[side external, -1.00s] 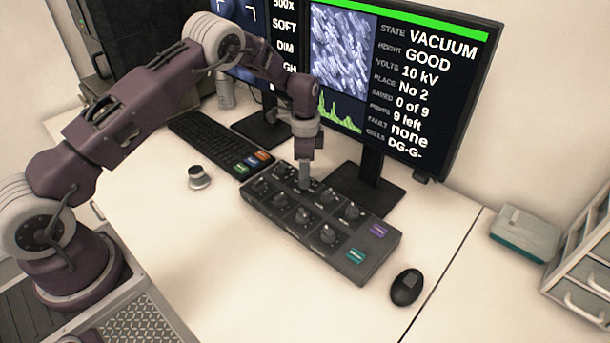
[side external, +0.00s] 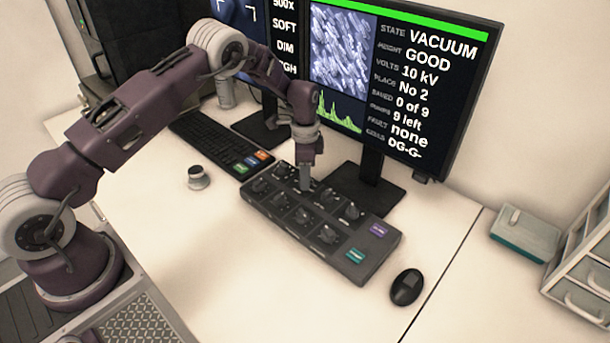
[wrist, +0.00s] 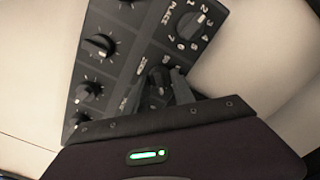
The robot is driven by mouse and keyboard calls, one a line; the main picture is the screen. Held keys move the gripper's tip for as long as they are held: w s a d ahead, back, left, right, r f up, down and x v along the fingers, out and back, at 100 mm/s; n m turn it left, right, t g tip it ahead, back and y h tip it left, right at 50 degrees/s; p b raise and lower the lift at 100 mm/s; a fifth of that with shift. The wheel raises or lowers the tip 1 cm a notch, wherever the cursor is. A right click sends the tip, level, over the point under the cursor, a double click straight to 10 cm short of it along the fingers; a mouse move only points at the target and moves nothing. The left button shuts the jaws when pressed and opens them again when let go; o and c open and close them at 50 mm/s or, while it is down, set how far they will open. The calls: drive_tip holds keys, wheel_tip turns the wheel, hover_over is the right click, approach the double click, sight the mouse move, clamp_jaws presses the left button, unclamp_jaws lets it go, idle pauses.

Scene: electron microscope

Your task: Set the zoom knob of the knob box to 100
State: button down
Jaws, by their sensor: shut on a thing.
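The knob box (side external: 348,262) lies flat on the desk, with two rows of black knobs on its top. My gripper (side external: 306,184) points down at the box's back row and is shut on a knob there. In the wrist view, my fingers (wrist: 160,88) sit around this dark knob (wrist: 158,78). A small label beside it seems to read ZOOM, but it is blurred, and the fingers hide the knob's scale and most of its pointer. The left monitor (side external: 284,28) reads 500X at its top, with SOFT and DIM below.
The PLACE knob (wrist: 190,25) is close beside my fingers. Other knobs (wrist: 100,45) stand near. The right monitor (side external: 430,85) rises behind the box. A keyboard (side external: 215,140), a loose grey knob-like piece (side external: 198,178) and a mouse (side external: 406,287) lie around. The front desk is clear.

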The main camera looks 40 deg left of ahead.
drive_tip(key=n, duration=0.4)
drive_tip(key=shift+n, duration=0.4)
drive_tip(key=n, duration=0.5)
drive_tip(key=shift+w, duration=0.1)
drive_tip(key=n, duration=0.4)
drive_tip(key=shift+a+n, duration=0.1)
drive_tip(key=shift+n, duration=0.3)
drive_tip(key=n, duration=0.4)
drive_tip(key=shift+n, duration=0.3)
drive_tip(key=c, duration=1.1)
unclamp_jaws()
